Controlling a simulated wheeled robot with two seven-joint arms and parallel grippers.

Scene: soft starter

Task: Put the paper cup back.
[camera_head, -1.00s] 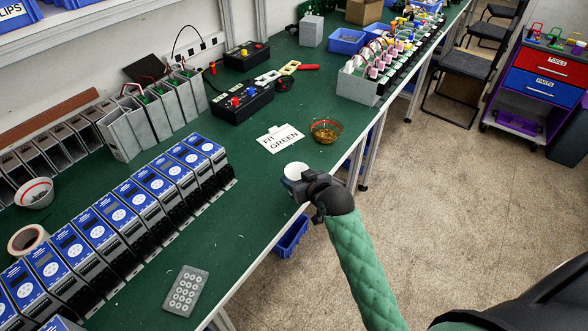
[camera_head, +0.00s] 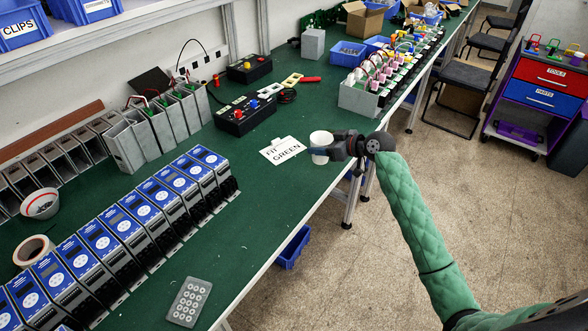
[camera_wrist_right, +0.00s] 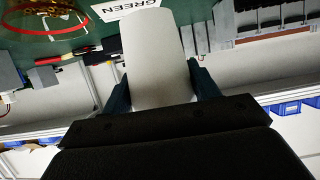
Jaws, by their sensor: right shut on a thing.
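A white paper cup (camera_head: 320,147) stands about upright in my right gripper (camera_head: 335,149), over the bench's edge side, just right of the "FIT GREEN" card. The gripper is shut on it from the right. The right wrist view shows the cup (camera_wrist_right: 158,55) between the two dark fingers. A red-rimmed bowl (camera_wrist_right: 45,22) shows at the top left of the wrist view; in the head view the cup and gripper hide it. I cannot tell how far the cup is above the bench. My left gripper is not in view.
The card (camera_head: 281,150) lies on the green bench (camera_head: 262,205). A row of blue-topped units (camera_head: 120,232) and a grey keypad (camera_head: 189,301) are nearer me. A black button box (camera_head: 243,113) stands behind the card. The bench between card and keypad is mostly clear.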

